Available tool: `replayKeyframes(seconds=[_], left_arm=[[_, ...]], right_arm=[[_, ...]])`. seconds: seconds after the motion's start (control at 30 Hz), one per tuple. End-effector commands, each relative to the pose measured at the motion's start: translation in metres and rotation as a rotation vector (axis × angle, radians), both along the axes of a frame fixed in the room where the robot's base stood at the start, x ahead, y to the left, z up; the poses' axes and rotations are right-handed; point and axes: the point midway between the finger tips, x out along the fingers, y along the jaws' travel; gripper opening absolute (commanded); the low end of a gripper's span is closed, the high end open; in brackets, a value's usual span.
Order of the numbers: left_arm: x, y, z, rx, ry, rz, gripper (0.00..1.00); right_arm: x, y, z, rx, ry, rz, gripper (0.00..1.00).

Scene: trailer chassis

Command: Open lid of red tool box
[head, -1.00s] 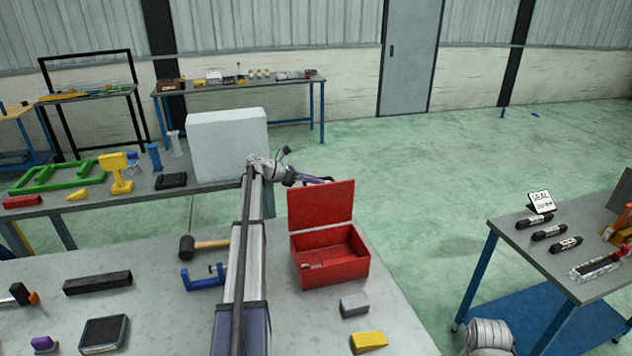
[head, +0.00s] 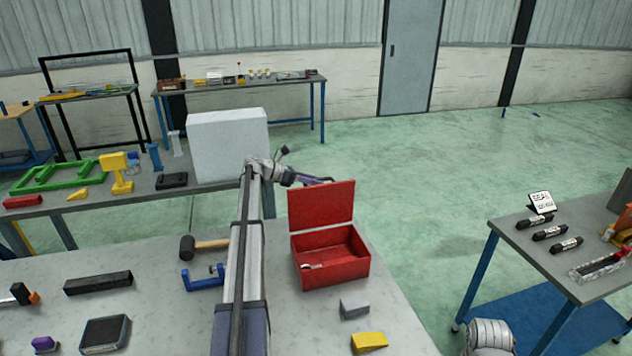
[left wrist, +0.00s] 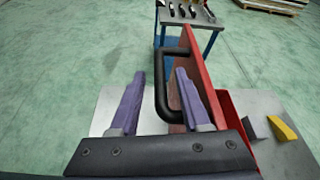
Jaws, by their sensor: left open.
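The red tool box (head: 334,268) stands on the grey workbench with its lid (head: 321,205) raised upright at the back. Inside the box lies a small light-coloured item that I cannot make out. My left gripper (head: 318,181) is behind the raised lid near its top edge, partly hidden. In the left wrist view my left gripper (left wrist: 158,95) has its two purple fingers apart. The black lid handle (left wrist: 163,85) shows between the fingers, and the red lid (left wrist: 196,75) is at the right finger. My right gripper is not in view.
A grey block (head: 354,306) and a yellow wedge (head: 369,342) lie in front of the box. A mallet (head: 205,245) and a blue clamp (head: 204,277) lie left of my arm. A second table (head: 570,270) stands to the right.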

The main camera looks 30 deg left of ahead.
Motion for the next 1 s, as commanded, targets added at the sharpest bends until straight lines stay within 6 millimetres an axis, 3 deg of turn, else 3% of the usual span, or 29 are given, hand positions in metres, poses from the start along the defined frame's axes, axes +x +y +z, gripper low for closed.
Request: replayKeyframes(seconds=[0.43,1.0], left_arm=[[-0.042,0.043,0.025,0.000,0.000,0.002,0.47],[-0.047,0.047,0.026,0.001,0.001,0.000,0.47]], right_arm=[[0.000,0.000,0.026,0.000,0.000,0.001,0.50],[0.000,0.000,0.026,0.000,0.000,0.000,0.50]])
